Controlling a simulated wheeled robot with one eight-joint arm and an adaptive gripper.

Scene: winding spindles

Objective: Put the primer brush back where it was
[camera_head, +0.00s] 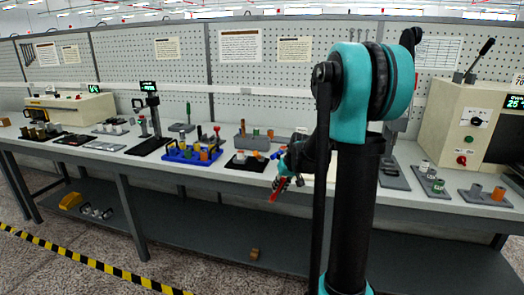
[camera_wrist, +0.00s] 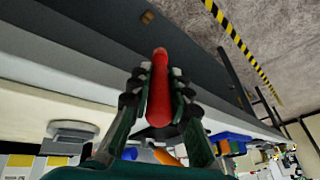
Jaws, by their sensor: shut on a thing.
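My gripper (camera_head: 286,179) is just in front of the workbench's front edge, right of the picture's middle. Its fingers also show in the wrist view (camera_wrist: 158,92), shut around a long red piece. I take this to be the handle of the primer brush (camera_wrist: 160,75); its red end also shows in the head view (camera_head: 277,192), tilted down and to the left. The bristles cannot be made out. My arm hides part of the bench behind the gripper.
A blue rack (camera_head: 172,155) with several coloured pieces stands left of my gripper. A black tray (camera_head: 235,166) of small cylinders is nearer. A grey tray (camera_head: 485,198) and a beige machine (camera_head: 452,120) are at the right. The lower shelf (camera_head: 190,225) is mostly clear.

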